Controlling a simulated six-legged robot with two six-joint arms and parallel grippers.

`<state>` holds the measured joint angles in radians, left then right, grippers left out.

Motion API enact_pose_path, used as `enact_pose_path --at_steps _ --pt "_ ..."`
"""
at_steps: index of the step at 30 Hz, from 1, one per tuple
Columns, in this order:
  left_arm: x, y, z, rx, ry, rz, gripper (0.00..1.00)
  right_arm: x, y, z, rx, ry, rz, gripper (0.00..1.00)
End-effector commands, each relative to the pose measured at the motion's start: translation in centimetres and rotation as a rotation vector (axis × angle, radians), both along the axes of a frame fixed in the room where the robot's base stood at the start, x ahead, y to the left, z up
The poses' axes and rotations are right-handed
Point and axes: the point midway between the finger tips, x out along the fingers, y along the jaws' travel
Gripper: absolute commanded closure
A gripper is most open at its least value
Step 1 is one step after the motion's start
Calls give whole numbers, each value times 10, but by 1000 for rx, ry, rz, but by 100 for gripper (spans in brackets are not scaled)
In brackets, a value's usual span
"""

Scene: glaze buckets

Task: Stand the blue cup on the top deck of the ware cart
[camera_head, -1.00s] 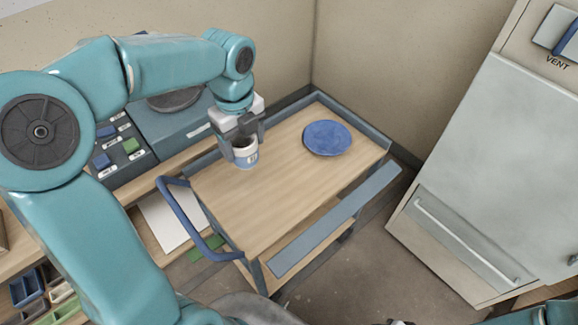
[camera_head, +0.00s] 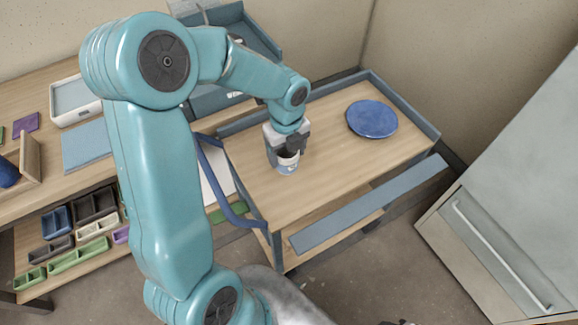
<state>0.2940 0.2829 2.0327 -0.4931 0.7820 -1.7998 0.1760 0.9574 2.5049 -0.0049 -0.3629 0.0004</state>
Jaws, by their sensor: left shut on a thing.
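My left gripper (camera_head: 283,154) is shut on the blue cup (camera_head: 288,164), a small cup with a white and blue side and a dark inside. The cup is upright at the left part of the top deck of the ware cart (camera_head: 330,160). It looks to be on or just above the wooden deck; I cannot tell if its base touches. The gripper covers the cup's upper left side. A blue plate (camera_head: 371,119) lies at the far right of the deck. My right gripper is not in view.
The cart has a raised blue-grey rim and a blue handle (camera_head: 222,180) at its left. A workbench with small bins (camera_head: 97,224) and a framed tray (camera_head: 76,99) is at left. A pale cabinet (camera_head: 510,220) stands at right. The deck's middle is clear.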

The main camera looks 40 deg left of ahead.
Motion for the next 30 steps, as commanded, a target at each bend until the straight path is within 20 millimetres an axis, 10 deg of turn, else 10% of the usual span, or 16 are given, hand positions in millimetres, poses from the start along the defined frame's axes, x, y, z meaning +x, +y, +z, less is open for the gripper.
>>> enact_pose_path --at_steps 15,27,28,30 --pt "0 0 -71 -1 1 0 72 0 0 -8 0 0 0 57" --pt "0 0 -77 0 -2 0 72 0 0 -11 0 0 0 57" --pt "0 0 -76 1 -1 0 24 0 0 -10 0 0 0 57" --pt "0 0 -76 1 -1 0 5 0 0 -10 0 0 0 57"
